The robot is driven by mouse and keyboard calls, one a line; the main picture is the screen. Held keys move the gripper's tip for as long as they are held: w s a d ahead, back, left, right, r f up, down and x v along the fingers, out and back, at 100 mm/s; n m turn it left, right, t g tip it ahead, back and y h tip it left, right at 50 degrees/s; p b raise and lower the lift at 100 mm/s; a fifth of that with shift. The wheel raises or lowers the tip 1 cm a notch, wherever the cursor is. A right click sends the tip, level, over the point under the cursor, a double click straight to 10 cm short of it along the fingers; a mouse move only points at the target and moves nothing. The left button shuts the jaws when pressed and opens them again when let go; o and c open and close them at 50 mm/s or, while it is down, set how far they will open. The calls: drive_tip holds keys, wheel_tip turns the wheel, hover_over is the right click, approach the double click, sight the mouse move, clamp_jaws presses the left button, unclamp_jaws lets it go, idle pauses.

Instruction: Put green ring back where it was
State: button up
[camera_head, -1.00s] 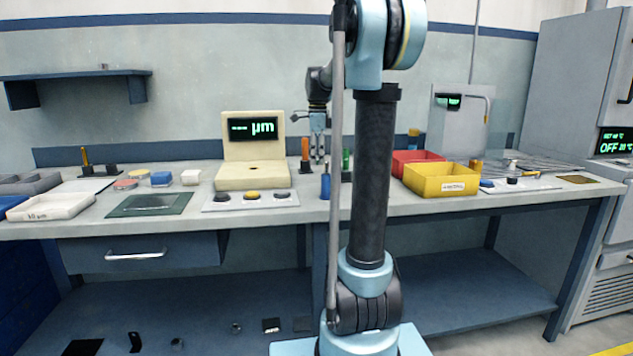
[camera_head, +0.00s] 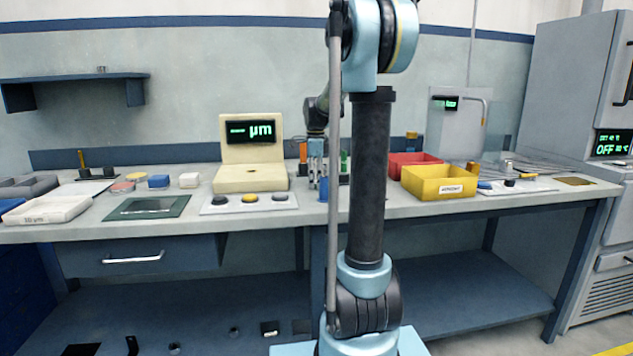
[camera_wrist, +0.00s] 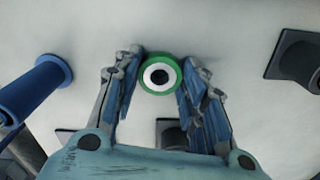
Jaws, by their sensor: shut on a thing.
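In the wrist view, the green ring (camera_wrist: 144,73) sits between the two fingers of my gripper (camera_wrist: 160,70), near their tips. A white ring and a dark round centre show inside the green. My gripper is shut on the green ring. In the head view, my gripper (camera_head: 317,176) is low over the worktable, beside the blue post (camera_head: 323,189), which it partly hides. The held ring cannot be made out there. A green upright piece (camera_head: 344,161) stands just to the right, and an orange post (camera_head: 303,149) stands behind.
The wrist view shows a blue cylinder (camera_wrist: 33,88) at left and dark square bases at right (camera_wrist: 291,57) and below the ring (camera_wrist: 171,135). In the head view, a button panel (camera_head: 248,205) lies left of the gripper, and yellow (camera_head: 438,189) and red bins stand right.

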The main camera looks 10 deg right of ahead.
drive_tip(key=o, duration=0.9)
drive_tip(key=shift+o, duration=0.2)
wheel_tip(320, 180, up, 12)
